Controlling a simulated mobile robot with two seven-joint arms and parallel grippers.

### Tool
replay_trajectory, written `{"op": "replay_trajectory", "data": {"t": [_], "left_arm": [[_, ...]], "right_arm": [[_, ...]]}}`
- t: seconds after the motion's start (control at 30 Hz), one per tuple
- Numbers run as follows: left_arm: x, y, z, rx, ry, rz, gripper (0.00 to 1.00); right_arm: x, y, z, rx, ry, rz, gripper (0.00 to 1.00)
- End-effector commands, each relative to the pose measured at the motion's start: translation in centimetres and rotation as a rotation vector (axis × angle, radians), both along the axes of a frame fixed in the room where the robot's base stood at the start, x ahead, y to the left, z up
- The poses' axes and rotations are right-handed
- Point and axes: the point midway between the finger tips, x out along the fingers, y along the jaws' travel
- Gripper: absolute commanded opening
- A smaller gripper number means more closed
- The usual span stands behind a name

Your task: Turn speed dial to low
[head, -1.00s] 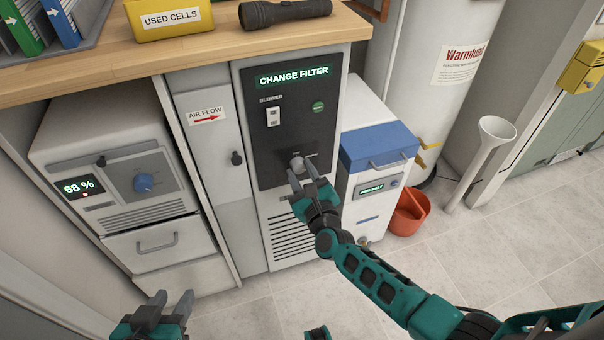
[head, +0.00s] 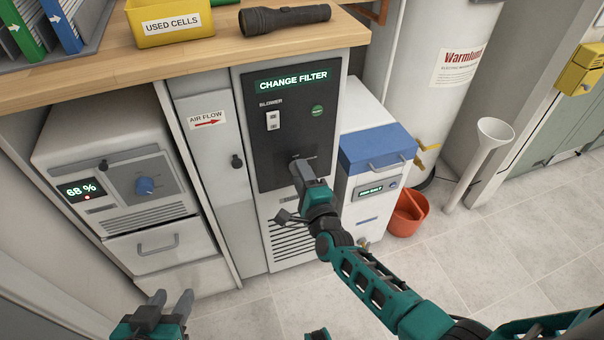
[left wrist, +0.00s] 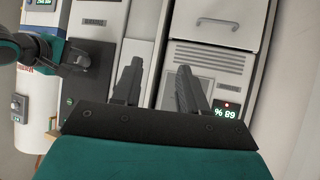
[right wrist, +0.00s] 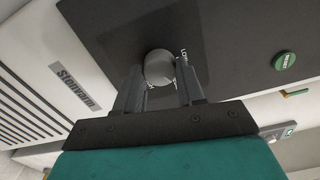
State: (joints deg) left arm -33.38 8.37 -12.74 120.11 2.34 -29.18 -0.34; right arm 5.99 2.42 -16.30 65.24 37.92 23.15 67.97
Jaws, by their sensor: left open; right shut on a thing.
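The round grey speed dial (right wrist: 158,64) is on the dark blower panel (head: 325,113). In the right wrist view it sits between the fingers of my right gripper (right wrist: 158,80), which is shut on it. A "LOW" label shows beside the dial; another label is partly hidden behind the fingers, and I cannot tell where the dial points. In the head view my right gripper (head: 297,167) covers the dial. My left gripper (head: 172,302) is open and empty at the lower left, away from the panel; it also shows in the left wrist view (left wrist: 158,75).
A white switch (head: 272,121) and a green reset button (head: 317,111) are above the dial. A humidity unit (head: 120,165) stands left, a blue-lidded box (head: 378,147) right. A flashlight (head: 285,18) and yellow bin (head: 170,22) lie on the wooden worktop above.

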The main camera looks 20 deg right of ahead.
Motion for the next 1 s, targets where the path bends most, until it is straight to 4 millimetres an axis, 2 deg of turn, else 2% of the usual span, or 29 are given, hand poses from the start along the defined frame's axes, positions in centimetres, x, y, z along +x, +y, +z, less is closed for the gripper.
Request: {"op": "replay_trajectory", "data": {"t": [0.6, 1.0], "left_arm": [[-0.3, 0.4, 0.6, 0.005, 0.002, 0.009, 0.43], [-0.5, 0.7, 1.0, 0.014, 0.007, 0.005, 0.43]], "right_arm": [[0.0, -0.1, 0.2, -0.585, -0.020, -0.003, 0.08], [0.1, -0.1, 0.3, -0.900, -0.032, -0.003, 0.08]]}}
